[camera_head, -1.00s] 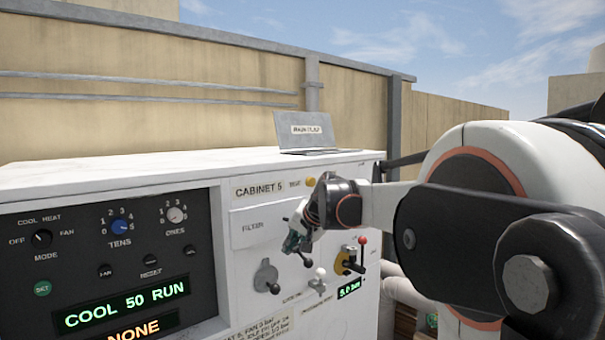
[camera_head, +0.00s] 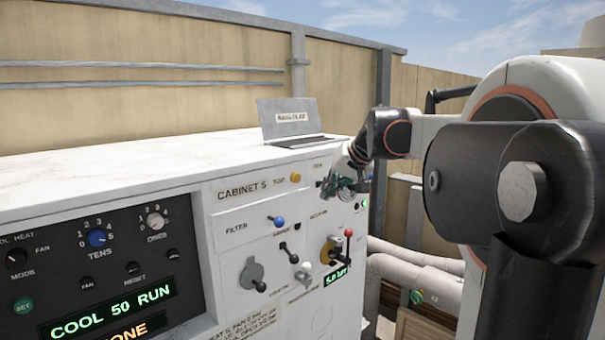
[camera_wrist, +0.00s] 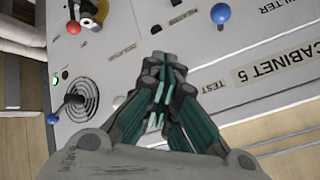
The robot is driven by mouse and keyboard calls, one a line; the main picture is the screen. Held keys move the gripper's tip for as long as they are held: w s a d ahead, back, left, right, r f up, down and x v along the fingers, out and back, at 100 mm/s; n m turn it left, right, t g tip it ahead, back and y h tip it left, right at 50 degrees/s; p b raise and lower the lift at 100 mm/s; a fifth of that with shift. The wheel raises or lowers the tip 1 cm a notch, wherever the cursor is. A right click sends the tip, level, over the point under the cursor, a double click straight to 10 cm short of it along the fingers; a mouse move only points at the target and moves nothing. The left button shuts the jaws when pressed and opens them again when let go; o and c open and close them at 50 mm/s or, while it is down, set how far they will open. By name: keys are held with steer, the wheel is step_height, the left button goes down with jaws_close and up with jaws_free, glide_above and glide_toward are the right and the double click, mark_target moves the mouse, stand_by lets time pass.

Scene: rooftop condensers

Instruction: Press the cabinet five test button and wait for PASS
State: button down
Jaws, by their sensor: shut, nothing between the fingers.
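The cabinet 5 panel (camera_head: 230,208) is white, with a "CABINET 5" label and a small "TEST" label at its top. The yellow test button (camera_head: 295,177) sits just right of the "TEST" label. My gripper (camera_head: 328,187) is shut and empty, right of the button and apart from it in the head view. In the wrist view the shut fingers (camera_wrist: 165,62) are over the panel near the "TEST" label (camera_wrist: 214,56); the yellow button does not show there, perhaps hidden behind the fingers. No PASS shows.
A blue-knobbed lever (camera_head: 278,221) stands out below the button. Also protruding are a grey rotary handle (camera_head: 252,274), a white-knobbed lever (camera_head: 305,267) and a red-knobbed lever (camera_head: 348,233). A laptop (camera_head: 290,123) stands on the cabinet top. Pipes (camera_head: 410,262) run at the right.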

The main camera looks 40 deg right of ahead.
mark_target(296, 178)
steer(key=shift+w, duration=0.1)
steer(key=w, duration=0.8)
steer(key=shift+w+a, duration=0.3)
steer(key=shift+w, duration=0.1)
stand_by(1.3)
steer(key=shift+w+f, duration=0.1)
steer(key=shift+w, duration=0.3)
steer(key=shift+w, duration=0.6)
stand_by(0.8)
steer(key=shift+s, duration=1.05)
